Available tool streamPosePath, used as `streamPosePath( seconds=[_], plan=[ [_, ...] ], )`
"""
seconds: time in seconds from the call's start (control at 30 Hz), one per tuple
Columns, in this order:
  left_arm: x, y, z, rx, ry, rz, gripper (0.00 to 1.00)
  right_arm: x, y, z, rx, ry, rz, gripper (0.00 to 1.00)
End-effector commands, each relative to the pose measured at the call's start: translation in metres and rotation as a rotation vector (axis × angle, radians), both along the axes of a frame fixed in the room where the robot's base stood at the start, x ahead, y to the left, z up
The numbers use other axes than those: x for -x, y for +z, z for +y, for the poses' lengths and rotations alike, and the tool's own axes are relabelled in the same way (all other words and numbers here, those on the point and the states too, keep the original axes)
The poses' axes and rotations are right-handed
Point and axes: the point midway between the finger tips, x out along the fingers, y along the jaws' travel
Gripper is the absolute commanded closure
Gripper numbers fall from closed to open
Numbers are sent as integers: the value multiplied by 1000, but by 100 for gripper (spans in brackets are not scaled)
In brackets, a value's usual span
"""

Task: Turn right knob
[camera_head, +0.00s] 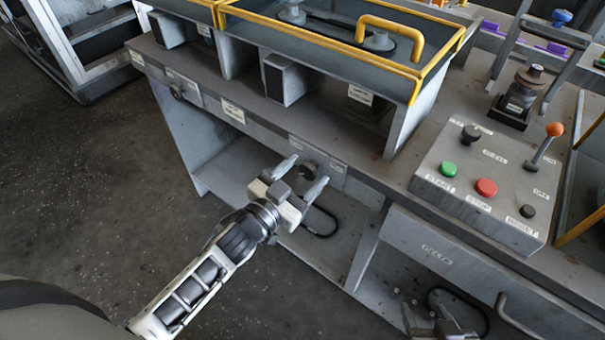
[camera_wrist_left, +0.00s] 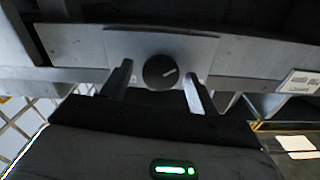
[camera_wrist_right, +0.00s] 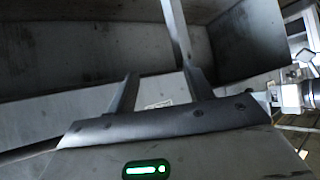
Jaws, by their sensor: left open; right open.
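The right knob (camera_head: 308,169) is a dark round dial on a plate on the bench's front face. In the left wrist view the knob (camera_wrist_left: 159,72) shows a light mark pointing right and slightly up. My left gripper (camera_head: 306,172) is open, with its fingers on either side of the knob and visible gaps to it in the left wrist view. Whether its tips reach the knob's depth is unclear. Another knob (camera_head: 177,91) sits further left on the front face. My right gripper (camera_head: 424,312) is low at the bottom of the head view, open and empty, partly cut off.
A control box (camera_head: 480,185) with green, red and black buttons and an orange-tipped lever stands on the bench at right. A yellow-edged tray (camera_head: 340,55) rises behind the front ledge. In the right wrist view, a grey metal upright (camera_wrist_right: 176,30) stands just beyond the fingers.

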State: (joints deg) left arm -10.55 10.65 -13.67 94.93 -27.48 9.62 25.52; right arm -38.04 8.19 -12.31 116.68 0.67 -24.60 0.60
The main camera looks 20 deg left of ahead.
Motion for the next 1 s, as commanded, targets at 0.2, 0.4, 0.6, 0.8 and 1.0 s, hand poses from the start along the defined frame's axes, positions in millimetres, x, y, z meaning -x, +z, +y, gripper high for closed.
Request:
streamPosePath(
  seconds=[0.2,0.4,0.6,0.8,1.0],
  plan=[
    [0,0,0,0,0,0,73,0,-1,-1,4,2,1,48],
    [1,0,0,-2,0,-1,84,0,-1,-2,6,4,2,48],
    [1,0,0,-39,0,-14,84,0,-1,-2,7,5,2,48],
    [1,0,0,-144,0,-52,84,-1,1,-2,7,4,-1,48],
    [1,-1,0,-292,0,-105,84,-3,2,-2,7,4,-6,48]
  ],
)
